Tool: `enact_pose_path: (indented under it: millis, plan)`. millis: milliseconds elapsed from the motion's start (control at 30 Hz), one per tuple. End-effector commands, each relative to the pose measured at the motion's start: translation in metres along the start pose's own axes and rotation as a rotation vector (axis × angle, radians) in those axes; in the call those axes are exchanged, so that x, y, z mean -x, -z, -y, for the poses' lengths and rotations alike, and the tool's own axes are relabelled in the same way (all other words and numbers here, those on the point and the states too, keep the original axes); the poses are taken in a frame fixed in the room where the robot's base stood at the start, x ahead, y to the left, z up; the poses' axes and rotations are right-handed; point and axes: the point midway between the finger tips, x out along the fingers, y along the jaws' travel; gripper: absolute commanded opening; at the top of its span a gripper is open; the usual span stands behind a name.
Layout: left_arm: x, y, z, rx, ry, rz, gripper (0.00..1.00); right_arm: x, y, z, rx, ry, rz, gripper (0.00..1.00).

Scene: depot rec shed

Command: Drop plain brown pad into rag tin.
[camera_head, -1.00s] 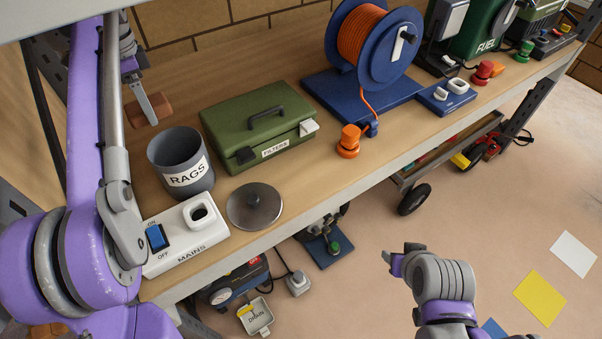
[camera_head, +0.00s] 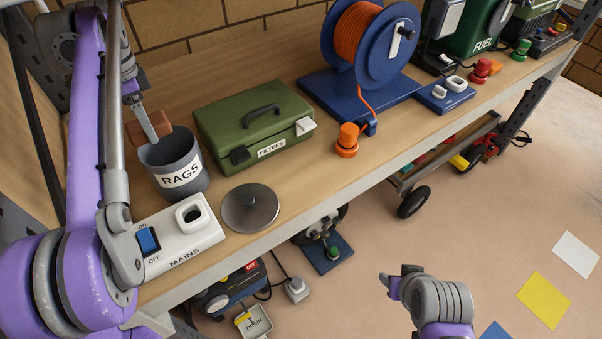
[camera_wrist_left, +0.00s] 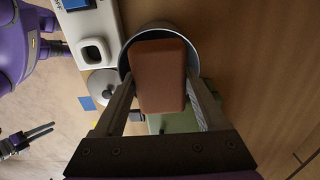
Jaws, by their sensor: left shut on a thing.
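The plain brown pad (camera_head: 159,124) is held in my left gripper (camera_head: 154,130), tilted, above the open mouth of the rag tin. In the left wrist view the pad (camera_wrist_left: 158,76) sits between both fingers and covers most of the opening. The rag tin (camera_head: 181,181) is a dark grey round tin marked RAGS, standing open on the bench. Its rim (camera_wrist_left: 124,62) shows around the pad in the left wrist view. Its inside is mostly hidden by the pad. My right gripper (camera_head: 397,280) is low at the right, over the floor, far from the tin; its jaw opening is unclear.
A round metal lid (camera_head: 250,208) lies in front of the tin. A white MAINS switch box (camera_head: 176,238) is in front left of it. A green FILTERS case (camera_head: 254,121) stands right of the tin. A blue cable reel (camera_head: 372,45) is further right.

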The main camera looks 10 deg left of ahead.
Motion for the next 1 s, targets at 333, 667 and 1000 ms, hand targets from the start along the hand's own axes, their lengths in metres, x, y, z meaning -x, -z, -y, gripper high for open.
enact_pose_path:
  millis: [333,667,1000]
  plan:
    - [0.001,0.0,0.0,0.0,0.001,0.0,1.0,0.001,0.001,0.0,0.0,0.0,-0.001,0.5]
    - [0.023,0.0,0.001,0.0,0.002,-0.001,1.0,0.006,0.007,0.0,0.0,0.0,-0.007,0.5]
    - [0.073,0.0,0.001,0.0,0.003,-0.002,1.0,0.018,0.024,0.0,0.0,0.0,-0.023,0.5]
